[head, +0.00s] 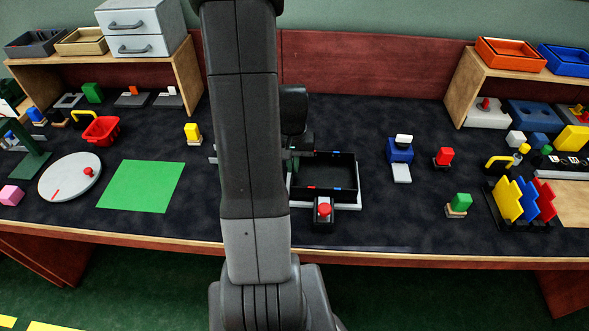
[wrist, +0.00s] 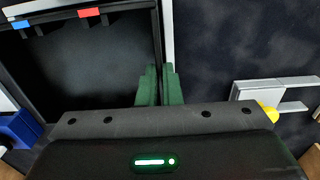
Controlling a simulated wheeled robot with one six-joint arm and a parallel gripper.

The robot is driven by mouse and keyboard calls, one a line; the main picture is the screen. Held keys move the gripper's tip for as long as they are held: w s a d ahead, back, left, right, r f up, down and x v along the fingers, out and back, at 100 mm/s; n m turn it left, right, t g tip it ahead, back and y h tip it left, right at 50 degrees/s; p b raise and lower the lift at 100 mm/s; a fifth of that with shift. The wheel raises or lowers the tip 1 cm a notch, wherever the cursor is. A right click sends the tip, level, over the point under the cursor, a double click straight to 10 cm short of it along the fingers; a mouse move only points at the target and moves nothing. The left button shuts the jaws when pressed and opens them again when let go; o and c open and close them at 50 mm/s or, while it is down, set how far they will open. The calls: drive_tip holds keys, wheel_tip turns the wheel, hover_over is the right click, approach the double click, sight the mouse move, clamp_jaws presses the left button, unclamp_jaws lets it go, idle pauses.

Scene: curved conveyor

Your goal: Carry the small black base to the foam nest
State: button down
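I take the small black base to be the open black tray (head: 344,170) with red and blue marks on its rim, right of my arm on the dark bench. It fills the left of the wrist view (wrist: 75,70). My gripper (wrist: 160,85) has its green fingers close together on either side of one tray wall, apparently pinching it. In the head view my arm mostly hides the gripper. I cannot tell which thing is the foam nest; a blue block with a dark recess (head: 518,106) sits in the right shelf.
A red button on a black block (head: 323,211) stands before the tray. A blue block with a white top (head: 400,155) and a red block (head: 444,157) stand to its right. A green mat (head: 140,186) and white disc (head: 69,177) lie left. Bare bench surrounds the mat.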

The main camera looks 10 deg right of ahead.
drive_tip(key=shift+f, duration=1.05)
drive_tip(key=shift+f, duration=0.1)
drive_tip(key=shift+f, duration=0.2)
drive_tip(key=c, duration=1.6)
unclamp_jaws()
drive_tip(key=shift+r, duration=0.1)
drive_tip(key=shift+r, duration=0.1)
wheel_tip(320, 180, up, 12)
drive_tip(key=shift+p, duration=0.35)
